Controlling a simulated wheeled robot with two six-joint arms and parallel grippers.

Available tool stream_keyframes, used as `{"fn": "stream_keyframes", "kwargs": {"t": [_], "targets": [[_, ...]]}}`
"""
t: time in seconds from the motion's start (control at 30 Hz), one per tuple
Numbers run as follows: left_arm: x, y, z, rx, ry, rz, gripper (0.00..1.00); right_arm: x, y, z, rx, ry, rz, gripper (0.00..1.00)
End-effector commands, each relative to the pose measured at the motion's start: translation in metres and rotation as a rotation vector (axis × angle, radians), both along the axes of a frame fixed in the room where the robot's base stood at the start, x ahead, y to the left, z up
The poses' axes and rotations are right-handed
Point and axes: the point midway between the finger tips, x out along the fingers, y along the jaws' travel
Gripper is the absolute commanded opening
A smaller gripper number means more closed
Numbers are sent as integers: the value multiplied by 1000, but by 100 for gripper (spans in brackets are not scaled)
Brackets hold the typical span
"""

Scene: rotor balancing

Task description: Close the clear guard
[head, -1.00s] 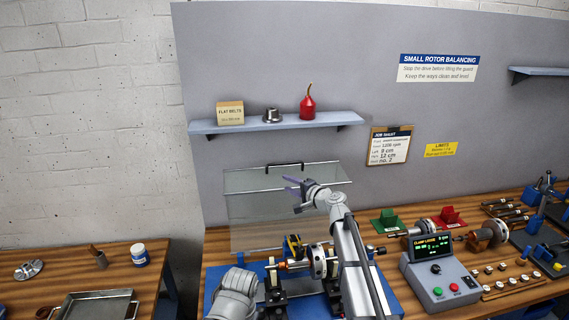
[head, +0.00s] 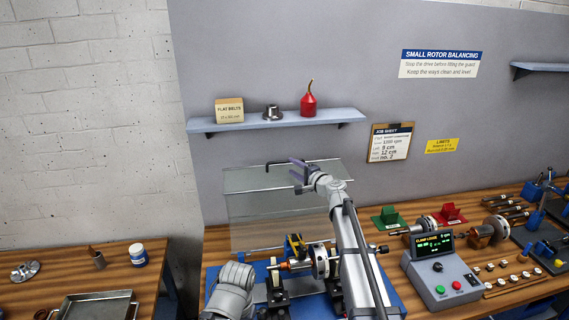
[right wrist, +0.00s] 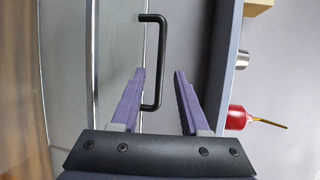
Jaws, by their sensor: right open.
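The clear guard (head: 250,208) stands raised behind the balancing machine in the head view, a see-through panel with a black bar handle (head: 268,164) on its top edge. My right gripper (head: 296,168) is at the right part of this handle and partly hides it. In the right wrist view, the guard (right wrist: 118,60) is at left and the handle (right wrist: 162,50) runs between my right gripper's (right wrist: 160,72) open purple fingers. The left finger covers part of the handle's lower end. I cannot tell whether they touch. My left gripper is not visible.
The rotor (head: 319,262) sits on the machine below the guard. A wall shelf (head: 230,124) with a box, a metal part and a red oil can (head: 307,104) is just behind and above the handle. A control box (head: 440,272) stands at right.

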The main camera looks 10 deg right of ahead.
Motion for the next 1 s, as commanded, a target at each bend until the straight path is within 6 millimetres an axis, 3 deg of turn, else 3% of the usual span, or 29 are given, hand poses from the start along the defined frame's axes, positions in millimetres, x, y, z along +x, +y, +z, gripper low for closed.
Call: {"fn": "stream_keyframes", "kwargs": {"t": [0.4,0.7,1.0], "targets": [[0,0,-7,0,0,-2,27,55,27,-7,0,0,2,45],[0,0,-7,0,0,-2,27,57,29,-7,0,0,1,45],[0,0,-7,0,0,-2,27,57,28,-7,0,0,1,12]]}}
